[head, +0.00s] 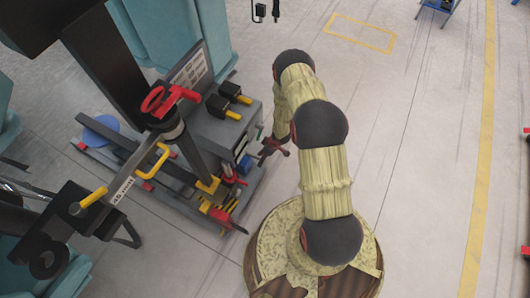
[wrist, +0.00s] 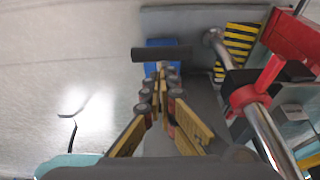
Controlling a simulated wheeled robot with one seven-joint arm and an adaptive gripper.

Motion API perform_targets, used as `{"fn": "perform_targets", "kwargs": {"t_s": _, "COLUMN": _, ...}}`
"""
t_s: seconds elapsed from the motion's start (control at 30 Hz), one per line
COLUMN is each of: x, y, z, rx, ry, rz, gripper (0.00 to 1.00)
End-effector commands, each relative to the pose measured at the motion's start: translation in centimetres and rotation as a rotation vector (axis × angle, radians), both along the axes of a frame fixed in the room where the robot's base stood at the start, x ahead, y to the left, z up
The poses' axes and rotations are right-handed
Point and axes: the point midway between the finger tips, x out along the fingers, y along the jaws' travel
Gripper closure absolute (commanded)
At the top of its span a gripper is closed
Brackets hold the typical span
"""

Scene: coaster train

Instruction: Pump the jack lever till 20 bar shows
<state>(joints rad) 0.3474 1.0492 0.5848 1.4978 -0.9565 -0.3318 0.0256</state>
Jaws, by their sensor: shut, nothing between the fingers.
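My gripper (head: 268,152) is shut and empty, beside the right side of a grey machine cabinet (head: 215,130). In the wrist view its fingers (wrist: 160,75) meet just below a dark horizontal bar (wrist: 162,53), with a blue part (wrist: 160,43) behind it. I cannot tell whether the fingertips touch the bar, or whether this bar is the jack lever. A shiny metal rod (wrist: 240,70) with a red collar (wrist: 243,97) runs along the right of the wrist view. A small blue part (head: 245,165) and a red part (head: 229,173) sit low by the cabinet. No pressure reading is legible.
A yellow-and-black striped plate (wrist: 235,48) and a red block (wrist: 295,38) are right of my fingers. The floor (head: 410,150) to the right is clear.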

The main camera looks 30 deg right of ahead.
Motion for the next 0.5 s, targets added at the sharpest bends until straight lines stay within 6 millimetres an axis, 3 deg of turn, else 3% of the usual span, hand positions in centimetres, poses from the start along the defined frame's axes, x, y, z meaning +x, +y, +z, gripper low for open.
{"fn": "perform_targets", "kwargs": {"t_s": 0.2, "x": 0.2, "y": 0.1, "z": -1.9, "rx": 0.0, "ry": -0.001, "rz": 0.001, "gripper": 1.0}}
{"fn": "perform_targets", "kwargs": {"t_s": 0.5, "x": 0.2, "y": 0.1, "z": -1.9, "rx": -0.001, "ry": -0.002, "rz": 0.001, "gripper": 1.0}}
